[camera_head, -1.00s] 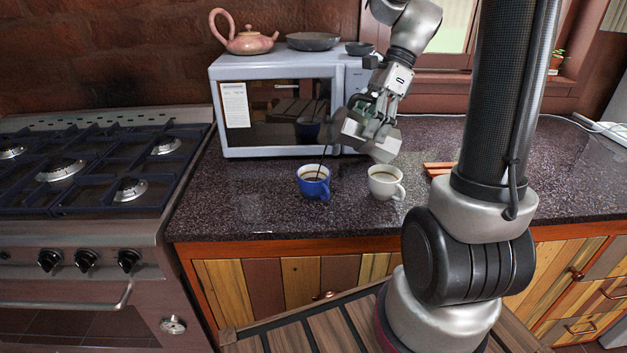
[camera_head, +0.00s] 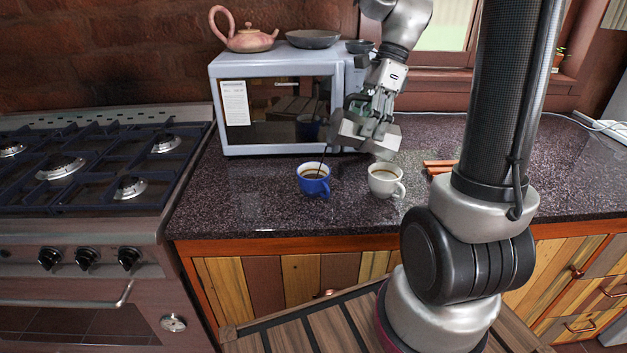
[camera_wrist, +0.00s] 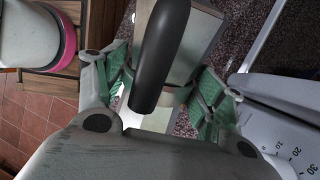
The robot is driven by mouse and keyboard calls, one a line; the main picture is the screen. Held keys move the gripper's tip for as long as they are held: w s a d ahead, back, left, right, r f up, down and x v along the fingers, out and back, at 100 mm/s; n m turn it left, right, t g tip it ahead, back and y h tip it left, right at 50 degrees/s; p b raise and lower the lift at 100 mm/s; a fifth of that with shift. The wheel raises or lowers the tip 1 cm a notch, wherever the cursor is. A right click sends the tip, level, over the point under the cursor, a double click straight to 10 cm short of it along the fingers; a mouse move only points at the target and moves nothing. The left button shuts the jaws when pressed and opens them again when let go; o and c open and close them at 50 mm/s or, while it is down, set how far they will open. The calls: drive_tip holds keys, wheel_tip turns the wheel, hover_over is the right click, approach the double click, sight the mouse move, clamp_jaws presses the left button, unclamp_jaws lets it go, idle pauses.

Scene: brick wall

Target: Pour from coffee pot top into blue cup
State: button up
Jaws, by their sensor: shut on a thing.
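The silver coffee pot top (camera_head: 350,137) is held in my gripper (camera_head: 372,127), tilted with its mouth end toward the left, above and right of the blue cup. The blue cup (camera_head: 314,188) stands upright on the counter with dark liquid inside. A thin dark stream runs from the pot's left end down into this cup. In the wrist view, the black pot handle (camera_wrist: 160,55) and grey pot body (camera_wrist: 198,42) lie between my gripper's green-padded fingers (camera_wrist: 160,90), which are shut on the pot.
A white cup (camera_head: 381,190) with dark liquid stands just right of the blue cup. A microwave (camera_head: 224,138) stands behind, carrying a pink teapot (camera_head: 248,40) and dark bowls. Brown sticks (camera_head: 440,165) lie to the right. The counter left of the blue cup is clear.

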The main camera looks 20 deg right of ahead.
drive_tip(key=shift+w+a+f+h+p, duration=0.15)
drive_tip(key=shift+a+h+p, duration=0.15)
drive_tip(key=shift+a+h, duration=0.3)
drive_tip(key=shift+w+a+h+p, duration=0.1)
drive_tip(key=shift+a+h+p, duration=0.2)
drive_tip(key=shift+a+h, duration=0.25)
idle(0.7)
drive_tip(key=shift+a+f+g+h, duration=0.25)
drive_tip(key=shift+f+g, duration=0.05)
